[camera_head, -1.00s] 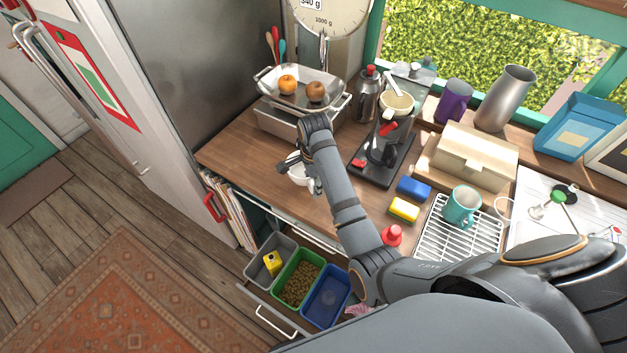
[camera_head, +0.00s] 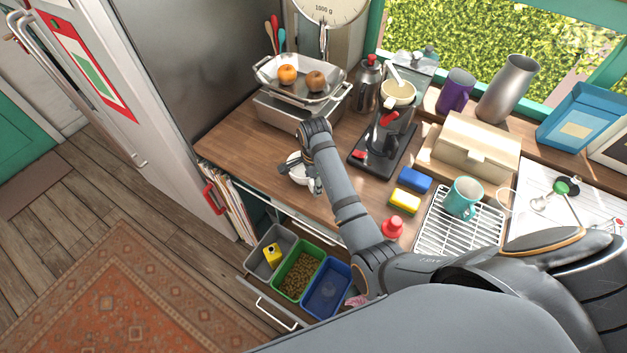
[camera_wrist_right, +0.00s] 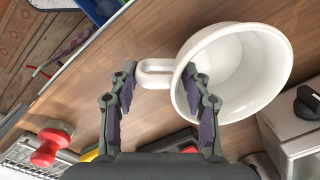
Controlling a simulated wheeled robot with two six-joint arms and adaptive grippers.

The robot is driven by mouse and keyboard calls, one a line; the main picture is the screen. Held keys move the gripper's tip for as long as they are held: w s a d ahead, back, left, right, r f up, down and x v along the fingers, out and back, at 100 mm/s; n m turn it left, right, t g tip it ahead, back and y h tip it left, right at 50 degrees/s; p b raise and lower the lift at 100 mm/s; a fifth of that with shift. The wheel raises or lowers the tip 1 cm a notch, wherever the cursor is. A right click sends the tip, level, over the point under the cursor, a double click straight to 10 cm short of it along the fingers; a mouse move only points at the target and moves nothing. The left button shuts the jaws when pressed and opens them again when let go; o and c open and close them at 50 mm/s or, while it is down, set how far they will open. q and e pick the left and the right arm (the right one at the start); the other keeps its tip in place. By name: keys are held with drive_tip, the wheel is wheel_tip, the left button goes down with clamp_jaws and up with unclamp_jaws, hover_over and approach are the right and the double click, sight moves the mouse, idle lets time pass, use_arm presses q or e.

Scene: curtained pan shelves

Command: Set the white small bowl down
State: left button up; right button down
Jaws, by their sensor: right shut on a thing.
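The white small bowl (camera_wrist_right: 277,70) has a handle (camera_wrist_right: 155,73) and shows large in the right wrist view. In the head view the bowl (camera_head: 297,171) is at the wooden counter (camera_head: 240,143), partly hidden by my right gripper. My right gripper (camera_wrist_right: 160,95) is shut on the bowl, with one finger inside it and the other outside, near the handle. In the head view my right gripper (camera_head: 312,178) is over the counter's left part. I cannot tell whether the bowl touches the counter. My left gripper is not in view.
A scale with a metal tray (camera_head: 300,85) of fruit stands behind the bowl. A black coffee machine (camera_head: 385,145) is to its right. Sponges (camera_head: 405,201) and a red-knobbed object (camera_head: 392,227) lie nearer. An open drawer with bins (camera_head: 298,276) is below the front edge.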

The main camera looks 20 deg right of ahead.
drive_tip(key=shift+f, duration=0.4)
drive_tip(key=shift+f, duration=0.2)
drive_tip(key=c, duration=0.6)
unclamp_jaws()
drive_tip(key=shift+o, duration=0.2)
wheel_tip(320, 180, up, 8)
drive_tip(key=shift+s+f, duration=0.15)
drive_tip(key=shift+f, duration=0.1)
clamp_jaws()
